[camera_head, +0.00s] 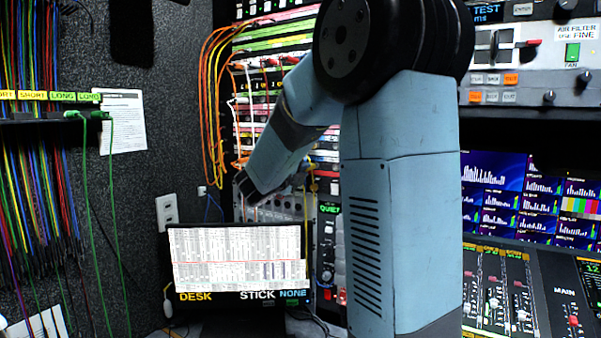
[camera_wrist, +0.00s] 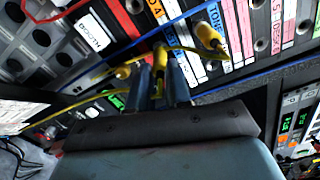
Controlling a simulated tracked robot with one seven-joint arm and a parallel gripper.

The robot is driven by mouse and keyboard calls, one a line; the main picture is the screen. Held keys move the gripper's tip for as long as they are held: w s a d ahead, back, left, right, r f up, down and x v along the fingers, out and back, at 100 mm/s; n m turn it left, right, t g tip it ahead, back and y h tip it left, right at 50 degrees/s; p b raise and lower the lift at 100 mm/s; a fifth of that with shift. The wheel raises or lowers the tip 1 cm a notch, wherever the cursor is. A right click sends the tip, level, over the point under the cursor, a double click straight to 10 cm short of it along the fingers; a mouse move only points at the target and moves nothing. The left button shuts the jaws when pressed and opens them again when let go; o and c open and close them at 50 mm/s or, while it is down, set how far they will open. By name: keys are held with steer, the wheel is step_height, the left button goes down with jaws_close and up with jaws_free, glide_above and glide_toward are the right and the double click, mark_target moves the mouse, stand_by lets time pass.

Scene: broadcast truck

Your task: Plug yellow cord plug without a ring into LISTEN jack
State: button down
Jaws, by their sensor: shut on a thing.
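In the wrist view, my gripper (camera_wrist: 163,92) is shut on a yellow plug (camera_wrist: 160,60), which sits upright between the two fingers close to a labelled panel. A second yellow plug (camera_wrist: 209,37) is at a label strip to the right, with a yellow cord. A third yellow piece (camera_wrist: 122,72) is left of the fingers. I cannot tell whether any of them bears a ring. No label that reads LISTEN is legible, and the tip of the held plug is hidden. In the head view, my gripper (camera_head: 297,182) is small and partly hidden at the rack.
Round sockets (camera_wrist: 40,37) and a BOOTH label (camera_wrist: 92,32) are at the left of the wrist view. Blue and yellow cords cross near my fingers. In the head view, a screen (camera_head: 240,255) stands below the rack, and orange cables (camera_head: 207,100) hang beside it.

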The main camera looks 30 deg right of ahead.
steer(key=shift+w+d, duration=0.25)
steer(key=shift+d, duration=0.25)
steer(key=c, duration=1)
jaws_free()
steer(key=v, duration=1.3)
steer(key=shift+s+a+f, duration=0.1)
steer(key=shift+s+a, duration=0.05)
steer(key=shift+a, duration=0.2)
